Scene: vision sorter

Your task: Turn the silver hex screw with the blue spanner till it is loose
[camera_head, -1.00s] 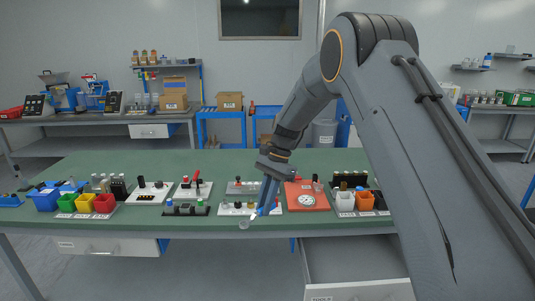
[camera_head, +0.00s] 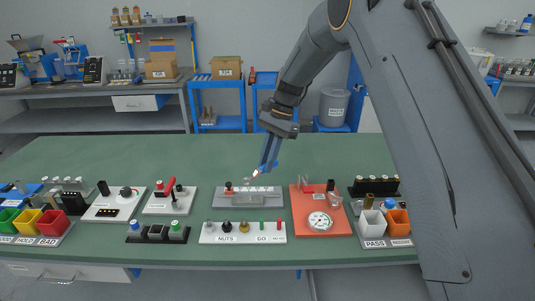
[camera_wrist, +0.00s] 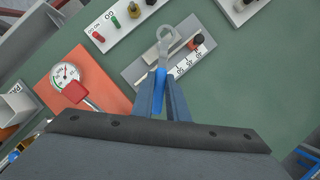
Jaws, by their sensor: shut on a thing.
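My gripper (camera_head: 268,152) points down over the green table and is shut on the blue handle of the spanner (camera_wrist: 160,78). The spanner's silver head (camera_wrist: 165,36) reaches out past the fingers in the wrist view. In that view it overlaps the grey fixture plate (camera_wrist: 146,69); I cannot tell whether it touches. In the head view the spanner tip (camera_head: 255,173) shows just above the back of the same grey fixture (camera_head: 240,201). A dark knob with a red base (camera_wrist: 197,43) stands on this plate beside a marked white strip. I cannot clearly make out the silver hex screw; the spanner head may hide it.
A white panel (camera_head: 208,239) marked NUTS and GO lies in front of the fixture. An orange board (camera_head: 299,211) with a round gauge lies to its right. White and orange bins (camera_head: 398,223) stand further right. The table behind the fixture is clear.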

